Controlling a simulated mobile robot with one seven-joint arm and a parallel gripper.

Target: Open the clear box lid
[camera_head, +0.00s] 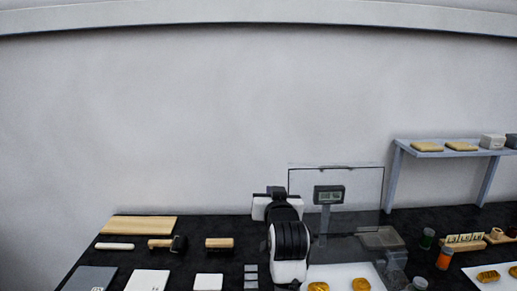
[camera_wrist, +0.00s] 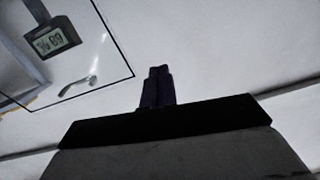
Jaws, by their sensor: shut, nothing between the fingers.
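The clear box lid (camera_head: 363,188) stands upright at the back of the clear box (camera_head: 335,248), behind a small digital display on a post.
The digital display (camera_head: 329,195) stands close to the lid. Brushes (camera_head: 219,243) and a wooden board (camera_head: 145,225) lie on the black table to the left.

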